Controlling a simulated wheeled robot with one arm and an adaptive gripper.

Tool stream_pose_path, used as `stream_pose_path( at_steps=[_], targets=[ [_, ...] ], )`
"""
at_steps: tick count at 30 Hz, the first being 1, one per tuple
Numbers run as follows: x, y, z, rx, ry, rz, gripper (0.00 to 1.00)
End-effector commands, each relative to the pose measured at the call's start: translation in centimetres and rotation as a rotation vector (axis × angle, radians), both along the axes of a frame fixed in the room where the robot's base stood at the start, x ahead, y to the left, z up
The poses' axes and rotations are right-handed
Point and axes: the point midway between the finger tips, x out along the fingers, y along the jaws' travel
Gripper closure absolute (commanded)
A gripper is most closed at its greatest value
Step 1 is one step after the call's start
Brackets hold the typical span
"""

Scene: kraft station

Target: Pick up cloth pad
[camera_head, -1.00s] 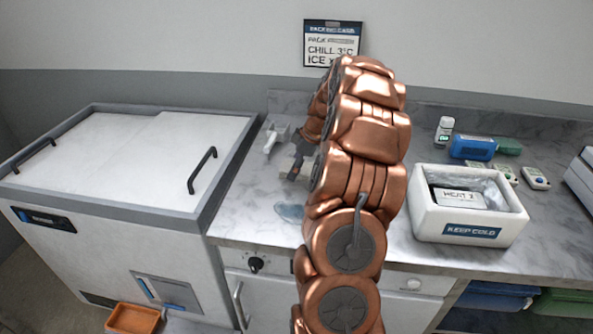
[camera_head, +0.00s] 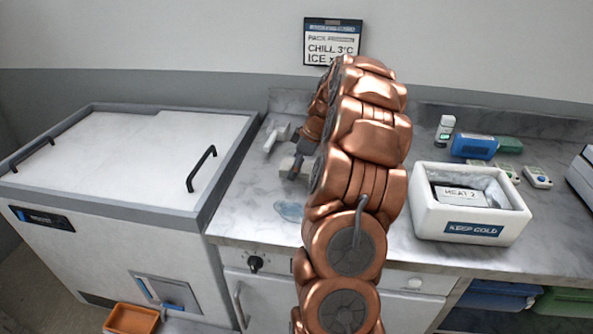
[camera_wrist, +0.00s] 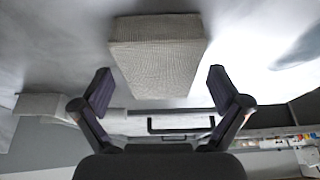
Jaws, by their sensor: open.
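The cloth pad (camera_wrist: 157,62) is a pale grey, woven-textured block lying on the marble counter, seen in the wrist view at upper middle. My gripper (camera_wrist: 160,88) is open, with one dark finger on each side of the pad's lower end in the picture. Nothing is held, and I cannot tell whether the fingers touch the pad. In the head view the pad (camera_head: 286,164) is a small pale patch, partly hidden by my gripper (camera_head: 297,170) and arm.
A wet-looking puddle (camera_head: 290,212) lies on the counter in front of the pad. A white tool (camera_head: 272,138) lies behind it. A chest freezer (camera_head: 120,150) with black handles stands left. A white KEEP COLD box (camera_head: 472,230), blue bottle (camera_head: 473,147) and small devices are right.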

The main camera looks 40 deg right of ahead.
Motion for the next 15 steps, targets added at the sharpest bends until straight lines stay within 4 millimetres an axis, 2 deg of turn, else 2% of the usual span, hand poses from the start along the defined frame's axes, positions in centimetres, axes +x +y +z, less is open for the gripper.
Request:
stream_pose_path(
  at_steps=[14, 15],
  targets=[
    [-0.02, 0.00, -0.10, 0.000, 0.000, 0.000, 0.02],
    [-0.02, 0.00, -0.10, 0.000, 0.000, 0.000, 0.05]
  ],
)
